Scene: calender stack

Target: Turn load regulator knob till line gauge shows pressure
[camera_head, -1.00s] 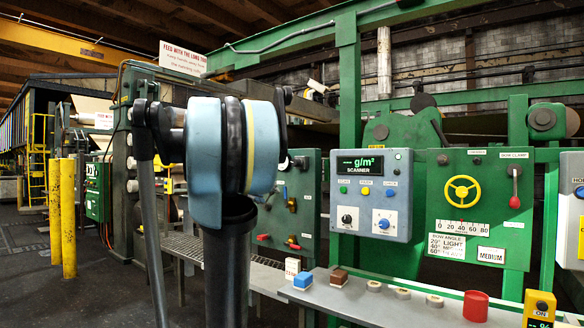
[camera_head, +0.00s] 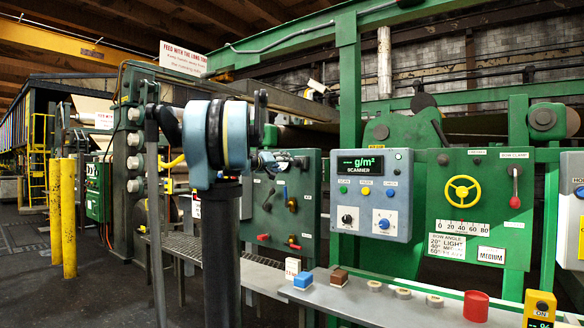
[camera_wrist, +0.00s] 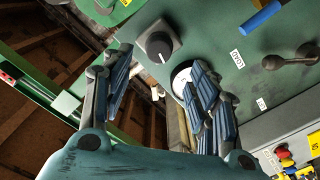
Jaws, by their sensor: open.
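In the wrist view a dark round knob with a white pointer line (camera_wrist: 158,46) sits on a square grey plate on a green panel. A round white dial (camera_wrist: 181,78), probably the line gauge, shows beside it. My right finger covers part of the dial, so its reading cannot be told. My gripper (camera_wrist: 158,64) is open, with its fingers spread to either side below the knob and nothing held between them. In the head view my arm stands before the green valve panel (camera_head: 306,222), and the gripper end is hard to make out there.
A blue handle (camera_wrist: 261,18), a dark ball-ended lever (camera_wrist: 288,57) and small white labels (camera_wrist: 237,57) are on the same panel. In the head view a grey scanner box (camera_head: 371,196) and a yellow handwheel (camera_head: 462,191) are to the right. A shelf (camera_head: 345,300) holds small blocks.

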